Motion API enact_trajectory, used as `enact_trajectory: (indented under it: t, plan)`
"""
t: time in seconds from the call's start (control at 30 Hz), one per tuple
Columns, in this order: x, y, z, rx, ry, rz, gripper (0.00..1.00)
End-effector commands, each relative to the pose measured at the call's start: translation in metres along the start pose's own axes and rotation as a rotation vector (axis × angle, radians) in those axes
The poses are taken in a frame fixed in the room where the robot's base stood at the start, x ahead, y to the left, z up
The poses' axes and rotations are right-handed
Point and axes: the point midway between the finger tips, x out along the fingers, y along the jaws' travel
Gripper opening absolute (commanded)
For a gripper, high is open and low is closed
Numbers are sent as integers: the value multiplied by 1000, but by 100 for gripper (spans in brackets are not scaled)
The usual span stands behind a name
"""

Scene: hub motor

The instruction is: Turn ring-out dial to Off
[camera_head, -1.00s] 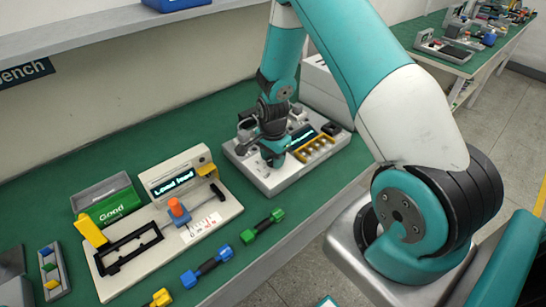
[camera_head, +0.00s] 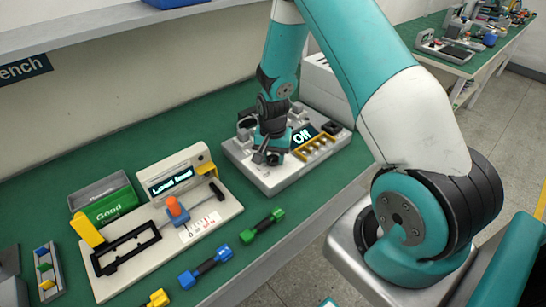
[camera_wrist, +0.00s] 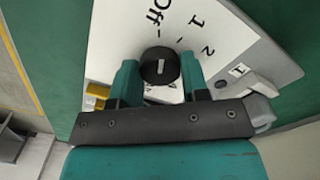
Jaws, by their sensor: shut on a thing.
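The ring-out dial (camera_wrist: 160,66) is a round black knob with a white mark, on a white face printed Off, 1 and 2. Its mark lines up with the Off label (camera_wrist: 155,18) in the wrist view. My gripper (camera_wrist: 160,78) is shut on the dial, one teal finger on each side. In the head view my gripper (camera_head: 270,157) is down on the light grey tester (camera_head: 283,186) at the back right of the bench, and it hides the dial there. The tester's display (camera_head: 303,135) reads "Off".
A cream fixture (camera_head: 120,287) with an orange-topped slider and a lit display stands to the left. A green bin (camera_head: 110,208) marked Good is behind it. Green (camera_head: 262,226) and blue (camera_head: 206,268) dumbbell-shaped parts lie along the bench front. Yellow-framed buttons (camera_head: 316,147) sit right of my gripper.

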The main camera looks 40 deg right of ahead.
Motion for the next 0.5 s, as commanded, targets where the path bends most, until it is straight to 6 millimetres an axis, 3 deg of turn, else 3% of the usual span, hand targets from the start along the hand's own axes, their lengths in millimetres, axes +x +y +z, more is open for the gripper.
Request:
enact_trajectory:
  t: [0.5]
  plan:
    - [-1,0,0,-119,1,-1,18]
